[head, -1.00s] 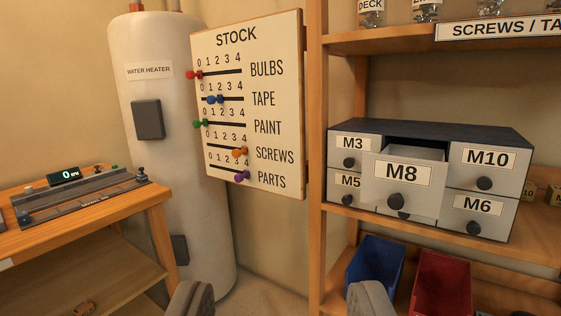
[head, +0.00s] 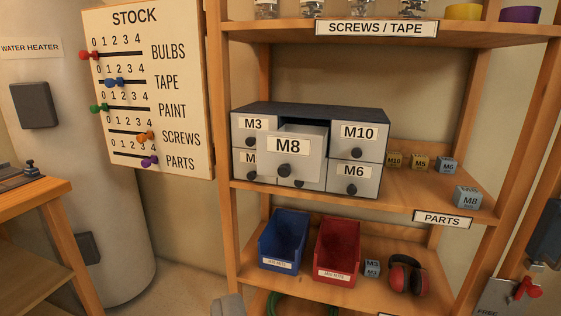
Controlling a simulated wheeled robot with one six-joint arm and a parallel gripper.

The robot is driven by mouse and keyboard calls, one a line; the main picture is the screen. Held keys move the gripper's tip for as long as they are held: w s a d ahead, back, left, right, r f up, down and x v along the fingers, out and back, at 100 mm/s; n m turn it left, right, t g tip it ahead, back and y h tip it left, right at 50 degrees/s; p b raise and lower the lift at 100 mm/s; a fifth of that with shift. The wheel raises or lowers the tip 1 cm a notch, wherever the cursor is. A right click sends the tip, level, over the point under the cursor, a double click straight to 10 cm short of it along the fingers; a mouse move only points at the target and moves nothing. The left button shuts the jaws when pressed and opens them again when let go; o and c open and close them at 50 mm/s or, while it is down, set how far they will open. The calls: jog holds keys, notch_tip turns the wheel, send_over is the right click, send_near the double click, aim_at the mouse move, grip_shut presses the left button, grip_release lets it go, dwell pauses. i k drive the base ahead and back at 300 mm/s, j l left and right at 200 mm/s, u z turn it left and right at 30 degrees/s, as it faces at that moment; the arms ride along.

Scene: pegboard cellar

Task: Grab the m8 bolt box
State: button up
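A small blue-grey box labelled M8 (head: 468,197) sits near the front edge of the middle shelf, right of the drawer cabinet and above the PARTS label. It stands apart from the other small boxes. Only one grey fingertip of my gripper (head: 228,305) shows, at the bottom edge of the picture, well below and left of the M8 box. The rest of the gripper is out of the picture, so its opening cannot be judged. It is not near the box.
The drawer cabinet (head: 310,112) has its M8 drawer (head: 289,147) pulled out. Several small boxes (head: 420,163) sit behind the M8 box. Below are a blue bin (head: 284,240), a red bin (head: 336,248) and red earmuffs (head: 406,275). A wooden post (head: 490,180) stands right of the M8 box.

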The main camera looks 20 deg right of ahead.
aim_at(465, 198)
jog(key=z, duration=1.45)
